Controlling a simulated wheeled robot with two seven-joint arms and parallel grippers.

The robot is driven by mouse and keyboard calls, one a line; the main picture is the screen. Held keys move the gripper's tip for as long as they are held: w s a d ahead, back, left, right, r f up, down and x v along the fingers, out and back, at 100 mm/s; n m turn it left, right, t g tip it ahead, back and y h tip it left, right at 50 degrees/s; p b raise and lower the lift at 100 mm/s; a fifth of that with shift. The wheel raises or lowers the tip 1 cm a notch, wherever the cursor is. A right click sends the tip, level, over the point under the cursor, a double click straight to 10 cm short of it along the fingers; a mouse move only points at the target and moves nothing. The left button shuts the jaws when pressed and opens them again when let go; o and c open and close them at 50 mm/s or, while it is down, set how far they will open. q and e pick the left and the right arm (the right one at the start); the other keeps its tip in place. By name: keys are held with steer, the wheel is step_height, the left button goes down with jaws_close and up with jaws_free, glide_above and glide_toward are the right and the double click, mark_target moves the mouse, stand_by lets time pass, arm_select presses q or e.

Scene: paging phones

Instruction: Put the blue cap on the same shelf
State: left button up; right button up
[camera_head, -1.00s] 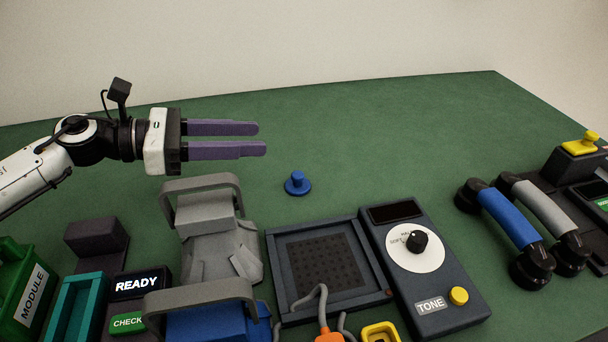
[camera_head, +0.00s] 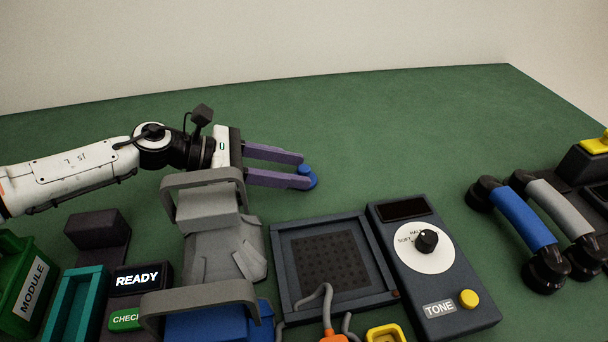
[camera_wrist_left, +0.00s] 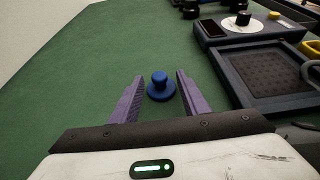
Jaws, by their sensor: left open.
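The blue cap (camera_head: 308,178), a round disc with a knob on top, stands upright on the green table. It also shows in the left wrist view (camera_wrist_left: 160,88), between the fingertips and slightly beyond them. My left gripper (camera_head: 306,168) is open, with its two purple fingers pointing at the cap. In the head view the near finger partly covers the cap. The left gripper also shows in the wrist view (camera_wrist_left: 159,84), with a gap on both sides of the cap. My right gripper is not in view. I cannot tell which object is the shelf.
A grey stand with hoop handles (camera_head: 214,232) is just in front of the left arm. A dark square tray (camera_head: 283,275) and a TONE box (camera_head: 447,310) stand to the right. Blue and grey handsets (camera_head: 524,220) lie farther right. The table behind the cap is clear.

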arm_select(q)
steer(key=shift+w+d+f, duration=0.15)
steer(key=shift+d, duration=0.25)
steer(key=shift+c, duration=0.3)
jaws_close()
